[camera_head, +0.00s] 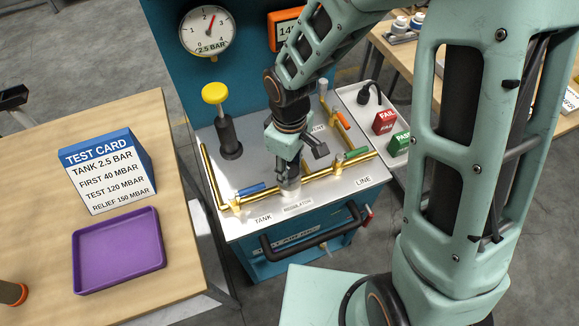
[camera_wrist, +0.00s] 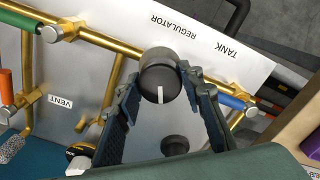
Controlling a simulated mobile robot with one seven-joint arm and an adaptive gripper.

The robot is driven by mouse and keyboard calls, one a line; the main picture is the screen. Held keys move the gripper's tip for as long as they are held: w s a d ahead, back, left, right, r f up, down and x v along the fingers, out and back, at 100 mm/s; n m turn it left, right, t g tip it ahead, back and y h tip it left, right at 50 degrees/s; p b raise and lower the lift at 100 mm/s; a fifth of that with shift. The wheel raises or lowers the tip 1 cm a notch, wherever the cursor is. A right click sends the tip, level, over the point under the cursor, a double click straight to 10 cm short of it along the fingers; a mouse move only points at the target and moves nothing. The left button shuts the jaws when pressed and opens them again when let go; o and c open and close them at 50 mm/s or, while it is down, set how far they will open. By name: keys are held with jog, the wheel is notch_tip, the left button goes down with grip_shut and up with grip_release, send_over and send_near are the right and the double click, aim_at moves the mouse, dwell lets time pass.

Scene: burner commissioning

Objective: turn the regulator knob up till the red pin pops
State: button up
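The regulator knob (camera_wrist: 160,82) is dark and round with a white mark pointing down in the wrist view, just below the REGULATOR label (camera_wrist: 174,25). My gripper (camera_wrist: 160,80) has one fingertip on each side of it, and both appear to touch it. In the head view my gripper (camera_head: 290,170) is over the regulator at the front of the rig panel. The tank gauge (camera_head: 208,30) is marked 2.5 BAR, its needle just right of upright. An orange-framed display (camera_head: 287,30) shows a number starting with 14, partly hidden by my arm. I cannot make out the red pin.
Brass pipes (camera_head: 212,176) with blue, green and orange handles run around the panel. A yellow-topped plunger (camera_head: 215,94) stands at left. The test card (camera_head: 107,170) reads relief 150 mbar, beside a purple tray (camera_head: 118,284). Red FAIL (camera_head: 384,121) and green PASS blocks (camera_head: 398,144) sit right.

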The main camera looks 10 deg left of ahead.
aim_at(289, 169)
jog(key=c, duration=0.3)
jog(key=shift+f+m+b, duration=0.15)
jog(key=shift+m+b, duration=0.35)
jog(key=shift+c, duration=0.2)
jog(key=shift+m+b, duration=0.3)
jog(key=shift+m, duration=0.5)
jog(key=o, duration=1.2)
jog(key=shift+c, duration=0.2)
jog(key=shift+r, duration=0.3)
notch_tip(289, 169, up, 12)
jog(key=shift+f, duration=0.15)
